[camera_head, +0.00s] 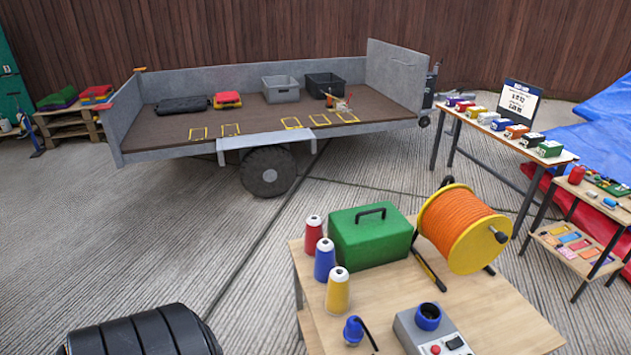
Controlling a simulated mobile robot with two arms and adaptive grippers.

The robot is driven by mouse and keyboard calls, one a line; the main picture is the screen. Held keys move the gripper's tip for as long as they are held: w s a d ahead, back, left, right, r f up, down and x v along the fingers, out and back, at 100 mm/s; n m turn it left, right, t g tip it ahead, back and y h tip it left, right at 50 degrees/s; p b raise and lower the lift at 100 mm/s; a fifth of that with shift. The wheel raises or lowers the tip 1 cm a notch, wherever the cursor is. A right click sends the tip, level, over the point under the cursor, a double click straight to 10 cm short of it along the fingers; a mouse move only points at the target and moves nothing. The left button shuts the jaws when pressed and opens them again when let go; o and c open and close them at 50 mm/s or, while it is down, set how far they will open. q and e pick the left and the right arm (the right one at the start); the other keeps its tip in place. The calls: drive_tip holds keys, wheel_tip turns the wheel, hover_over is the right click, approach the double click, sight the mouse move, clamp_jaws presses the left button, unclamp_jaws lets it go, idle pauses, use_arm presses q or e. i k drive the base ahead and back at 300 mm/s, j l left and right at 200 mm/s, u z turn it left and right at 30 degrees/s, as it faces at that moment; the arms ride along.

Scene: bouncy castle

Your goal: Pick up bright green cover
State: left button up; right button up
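A bright green box-shaped cover (369,240) with a black handle on top sits on the near wooden table (485,310). It stands between the thread cones on its left and the orange reel on its right. Its front and top show clearly; whether anything is under it is hidden. Neither of my grippers shows in the head view.
Red, blue and yellow cones (336,290) stand close to the cover's left. The orange cord reel (462,228) is close on its right. A grey device (432,330) and a blue plug (354,330) lie in front. A trailer (240,140) stands behind.

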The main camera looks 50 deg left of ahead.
sight(369, 235)
drive_tip(key=u, duration=1.25)
drive_tip(key=j+z, duration=0.1)
drive_tip(key=j, duration=0.6)
